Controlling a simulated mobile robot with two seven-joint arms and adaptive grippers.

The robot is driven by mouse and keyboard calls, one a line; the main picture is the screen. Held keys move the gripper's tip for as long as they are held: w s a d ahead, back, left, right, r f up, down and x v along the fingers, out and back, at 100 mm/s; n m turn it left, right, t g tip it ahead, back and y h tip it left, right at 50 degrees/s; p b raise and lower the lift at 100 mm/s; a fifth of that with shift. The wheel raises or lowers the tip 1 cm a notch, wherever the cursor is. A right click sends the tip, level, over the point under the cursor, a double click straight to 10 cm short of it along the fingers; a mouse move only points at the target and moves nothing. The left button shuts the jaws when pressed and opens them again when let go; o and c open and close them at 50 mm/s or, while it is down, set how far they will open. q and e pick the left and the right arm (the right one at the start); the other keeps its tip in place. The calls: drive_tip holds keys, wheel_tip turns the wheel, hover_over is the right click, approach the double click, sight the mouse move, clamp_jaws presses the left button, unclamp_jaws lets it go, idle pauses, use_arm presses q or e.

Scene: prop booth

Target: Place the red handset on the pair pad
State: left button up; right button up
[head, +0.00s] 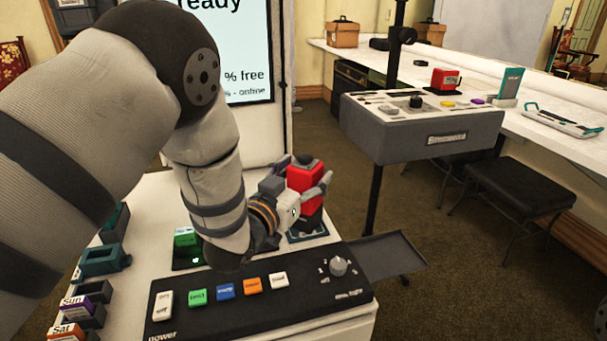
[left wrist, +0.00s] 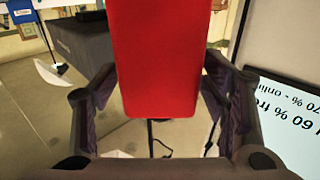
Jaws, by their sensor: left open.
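The red handset (head: 306,179) is upright, with a black lower part, above or on a dark pad with a teal edge (head: 322,234) on the white table. I cannot tell whether its bottom touches the pad, or read a label on it. My left gripper (head: 308,190) is open, with its fingers on either side of the handset. In the left wrist view the handset (left wrist: 157,55) fills the space between the open fingers. My arm and gripper hide part of the handset and pad. My right gripper is not in view.
A black console (head: 260,304) with coloured buttons and a knob lies in front. A dark pad with a green block (head: 185,237) is to the left. A grey tray (head: 385,257) juts out at right.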

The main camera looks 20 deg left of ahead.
use_arm(q)
drive_tip(key=shift+r, duration=0.2)
drive_tip(key=s+a+p, duration=0.1)
drive_tip(key=s+a, duration=0.1)
drive_tip(key=s, duration=0.9)
drive_tip(key=shift+s, duration=0.4)
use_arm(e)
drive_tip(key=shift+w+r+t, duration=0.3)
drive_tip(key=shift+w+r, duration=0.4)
use_arm(q)
drive_tip(key=shift+a+f, duration=0.15)
drive_tip(key=shift+f, duration=0.05)
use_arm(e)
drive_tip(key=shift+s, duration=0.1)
